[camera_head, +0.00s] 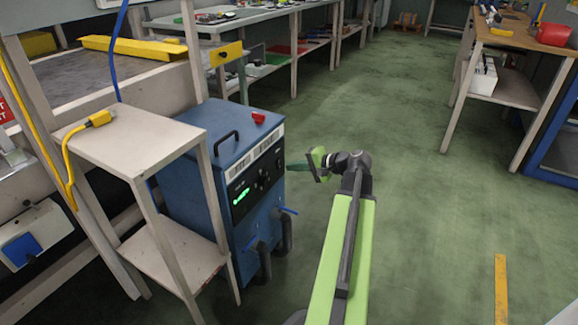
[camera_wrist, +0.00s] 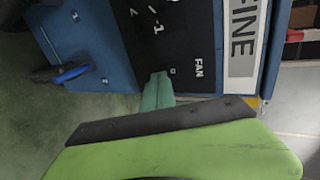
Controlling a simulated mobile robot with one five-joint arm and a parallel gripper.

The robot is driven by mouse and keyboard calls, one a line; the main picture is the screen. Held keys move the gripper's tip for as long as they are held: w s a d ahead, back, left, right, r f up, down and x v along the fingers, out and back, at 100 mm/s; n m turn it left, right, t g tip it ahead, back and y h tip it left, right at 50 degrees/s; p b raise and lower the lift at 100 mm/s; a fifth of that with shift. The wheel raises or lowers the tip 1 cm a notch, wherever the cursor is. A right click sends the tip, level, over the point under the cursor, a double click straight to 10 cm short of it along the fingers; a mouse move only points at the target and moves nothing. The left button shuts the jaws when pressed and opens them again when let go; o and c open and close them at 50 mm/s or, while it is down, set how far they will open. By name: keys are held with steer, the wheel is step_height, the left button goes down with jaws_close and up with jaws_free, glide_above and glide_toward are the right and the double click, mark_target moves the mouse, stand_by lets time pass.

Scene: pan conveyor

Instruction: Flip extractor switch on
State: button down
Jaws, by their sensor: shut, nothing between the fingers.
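The extractor (camera_head: 190,165) is a blue cabinet with a black control panel (camera_head: 255,178) on its front. The panel has small dark controls and a lit green element (camera_head: 241,197). In the wrist view the panel (camera_wrist: 165,45) shows turned on its side, with white marks and the word FAN. I cannot make out a switch lever there. My gripper (camera_head: 298,166) is just right of the panel in the head view. In the wrist view its teal fingertips (camera_wrist: 158,90) are together, near the FAN label. I cannot tell whether they touch the panel.
A red knob-like part (camera_head: 259,117) and a black handle (camera_head: 226,141) are on the cabinet top. A grey side shelf (camera_head: 135,140) stands at left. Green floor (camera_head: 430,230) is clear to the right.

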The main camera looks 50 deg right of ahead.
steer(key=p+v, duration=0.4)
steer(key=v, duration=0.7)
steer(key=shift+s+d, duration=0.2)
steer(key=shift+f, duration=0.15)
